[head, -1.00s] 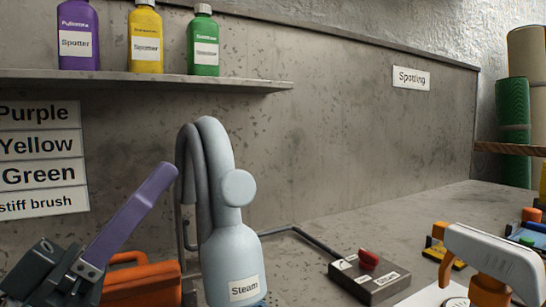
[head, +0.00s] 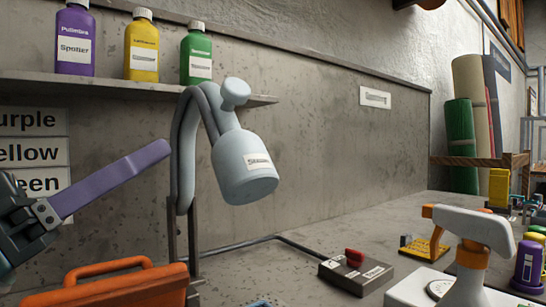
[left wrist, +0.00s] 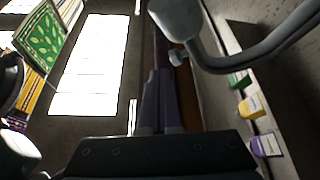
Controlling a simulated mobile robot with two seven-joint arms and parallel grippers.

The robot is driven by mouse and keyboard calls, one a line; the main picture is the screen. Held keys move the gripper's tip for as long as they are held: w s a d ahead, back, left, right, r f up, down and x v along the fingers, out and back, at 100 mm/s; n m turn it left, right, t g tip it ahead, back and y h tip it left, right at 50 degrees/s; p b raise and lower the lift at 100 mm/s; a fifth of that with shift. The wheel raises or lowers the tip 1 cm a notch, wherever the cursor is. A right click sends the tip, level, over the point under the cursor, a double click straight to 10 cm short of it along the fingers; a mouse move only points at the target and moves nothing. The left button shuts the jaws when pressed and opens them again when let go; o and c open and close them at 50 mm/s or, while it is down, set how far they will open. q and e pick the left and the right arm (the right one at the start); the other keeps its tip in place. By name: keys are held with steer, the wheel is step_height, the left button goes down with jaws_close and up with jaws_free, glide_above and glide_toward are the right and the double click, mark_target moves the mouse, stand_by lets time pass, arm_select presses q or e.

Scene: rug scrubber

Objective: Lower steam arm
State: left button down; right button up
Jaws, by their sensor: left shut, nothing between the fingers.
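The steam arm is a grey curved hose (head: 184,150) on an upright post, ending in a pale blue-grey head (head: 243,185) labelled "Steam" with a round knob (head: 234,93). The head hangs above the table, tilted, its wide end down and to the right. My left gripper (head: 165,150), dark with purple fingers, is shut and empty. Its tips are just left of the hose; I cannot tell whether they touch. In the left wrist view the shut fingers (left wrist: 162,85) point toward the steam arm's head (left wrist: 178,15) and hose (left wrist: 260,50). My right gripper is not in view.
An orange case (head: 125,290) stands below my left gripper. A box with a red switch (head: 355,272) sits right of the post. A white and orange spray tool (head: 475,230) is at front right. Purple, yellow and green bottles (head: 141,45) stand on the wall shelf (head: 120,87).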

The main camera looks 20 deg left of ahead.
arm_select(q)
step_height(320, 180, up, 5)
steer(key=p, duration=0.2)
glide_above(235, 176)
steer(key=shift+a, duration=0.45)
steer(key=f, duration=0.1)
steer(key=f+b, duration=0.1)
steer(key=f, duration=0.1)
steer(key=shift+d, duration=0.3)
steer(key=shift+d+f, duration=0.2)
steer(key=shift+f, duration=0.5)
steer(key=shift+r, duration=0.15)
